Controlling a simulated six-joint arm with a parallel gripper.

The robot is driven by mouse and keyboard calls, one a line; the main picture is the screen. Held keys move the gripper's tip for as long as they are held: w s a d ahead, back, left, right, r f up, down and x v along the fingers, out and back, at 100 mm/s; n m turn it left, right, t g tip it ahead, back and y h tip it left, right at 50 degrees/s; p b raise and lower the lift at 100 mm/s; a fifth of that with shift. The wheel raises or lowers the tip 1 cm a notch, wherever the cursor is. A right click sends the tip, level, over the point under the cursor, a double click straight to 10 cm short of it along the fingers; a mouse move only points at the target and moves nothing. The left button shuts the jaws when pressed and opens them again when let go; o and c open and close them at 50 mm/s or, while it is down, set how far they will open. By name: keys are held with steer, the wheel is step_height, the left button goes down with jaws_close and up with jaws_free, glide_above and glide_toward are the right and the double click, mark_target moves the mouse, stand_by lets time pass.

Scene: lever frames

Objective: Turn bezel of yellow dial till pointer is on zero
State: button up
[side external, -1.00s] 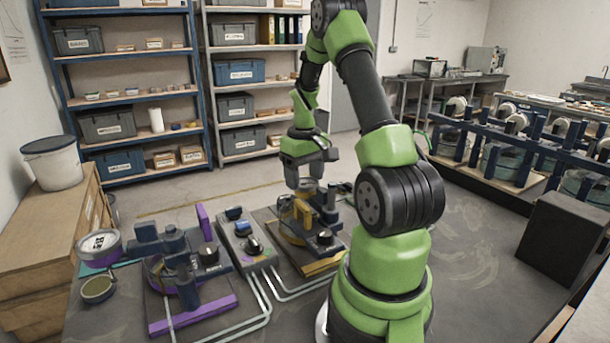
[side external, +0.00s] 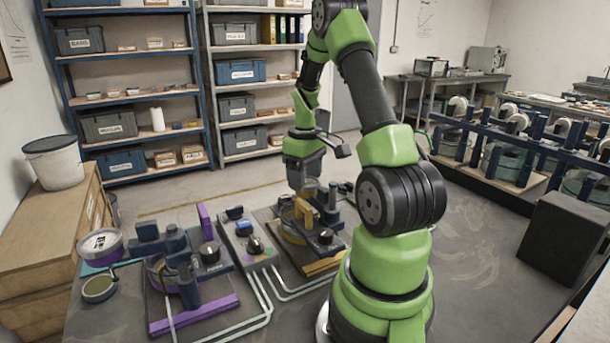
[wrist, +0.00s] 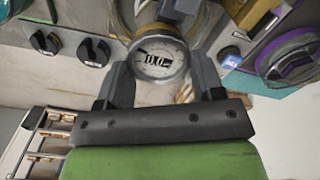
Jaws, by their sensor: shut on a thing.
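The dial (wrist: 158,58) shows in the wrist view as a round pale face in a grey bezel, with dark marks at its middle. Its pointer is too small to make out. My gripper (wrist: 160,76) has one finger on each side of the bezel and is shut on it. In the side view, my gripper (side external: 303,187) points down at the yellow-marked fixture (side external: 304,211), right of the middle box. The dial face cannot be made out there.
A purple-marked fixture (side external: 192,315) stands to the left. Between the two is a grey control box (side external: 236,232) with a black knob and a blue part. Dark posts and another knob (side external: 325,236) stand close to my gripper. Cables lie in front.

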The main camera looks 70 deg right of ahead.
steer(key=o, duration=0.9)
step_height(320, 180, up, 10)
stand_by(0.3)
